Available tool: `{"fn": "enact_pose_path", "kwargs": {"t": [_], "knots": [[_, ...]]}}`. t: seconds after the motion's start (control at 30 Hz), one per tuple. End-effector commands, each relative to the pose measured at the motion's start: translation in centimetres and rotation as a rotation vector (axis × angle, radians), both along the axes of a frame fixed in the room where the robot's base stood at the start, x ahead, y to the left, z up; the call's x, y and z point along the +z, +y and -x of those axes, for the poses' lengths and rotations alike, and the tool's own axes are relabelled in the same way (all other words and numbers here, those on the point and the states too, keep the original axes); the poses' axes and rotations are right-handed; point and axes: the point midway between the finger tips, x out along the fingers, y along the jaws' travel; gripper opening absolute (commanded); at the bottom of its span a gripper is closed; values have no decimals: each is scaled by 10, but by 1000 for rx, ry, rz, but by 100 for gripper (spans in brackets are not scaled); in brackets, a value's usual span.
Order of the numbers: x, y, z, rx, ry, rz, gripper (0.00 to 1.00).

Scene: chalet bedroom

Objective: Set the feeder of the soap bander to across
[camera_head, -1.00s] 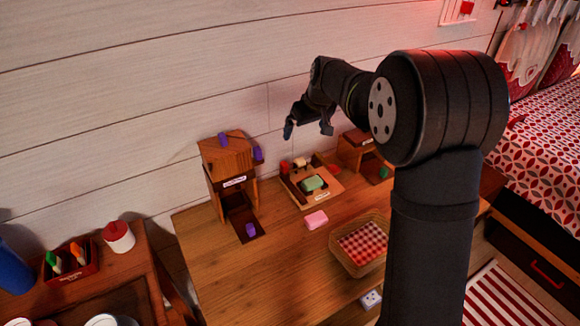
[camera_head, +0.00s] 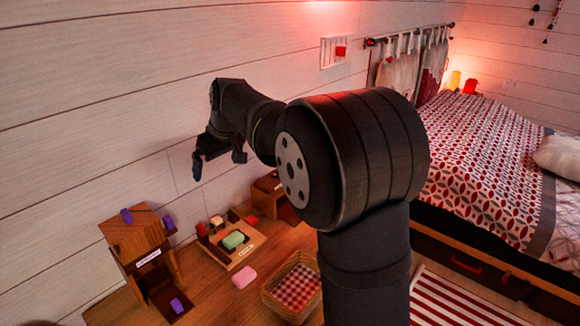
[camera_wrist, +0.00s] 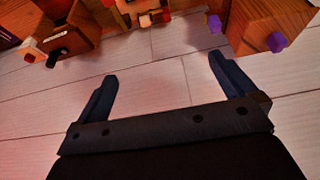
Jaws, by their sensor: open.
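My gripper (camera_head: 219,163) is open and empty, raised near the wall above the back of the table; its two spread fingers also show in the wrist view (camera_wrist: 165,85). Below it is a low wooden station (camera_head: 243,262) with a green soap bar (camera_head: 233,239) on it and red and pale wooden blocks at its back. I take this for the soap bander, but its label is too small to read. Its blocks show at the top of the wrist view (camera_wrist: 145,19). Which part is the feeder, and how it is set, I cannot tell.
A wooden tower (camera_head: 133,236) with purple pieces stands left of the station. A wooden box (camera_head: 268,196) stands to its right, partly behind my arm. A pink soap bar (camera_head: 243,277) and a basket with checked cloth (camera_head: 265,294) lie in front. The wall is close behind.

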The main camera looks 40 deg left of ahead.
Motion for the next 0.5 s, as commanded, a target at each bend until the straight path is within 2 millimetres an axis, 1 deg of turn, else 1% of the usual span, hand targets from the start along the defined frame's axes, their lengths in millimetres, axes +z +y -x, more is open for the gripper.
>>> {"fn": "enact_pose_path", "kwargs": {"t": [0.13,0.17,0.2,0.27,0.3,0.37,0.43,0.5], "knots": [[0,0,0,0,0,0,100],[0,0,0,0,0,0,96],[-2,1,0,0,0,0,88],[-9,5,1,0,1,2,76],[-18,10,1,1,2,5,69],[-37,21,3,1,4,8,57],[-64,36,7,2,5,11,43],[-90,49,11,2,4,11,42]]}}
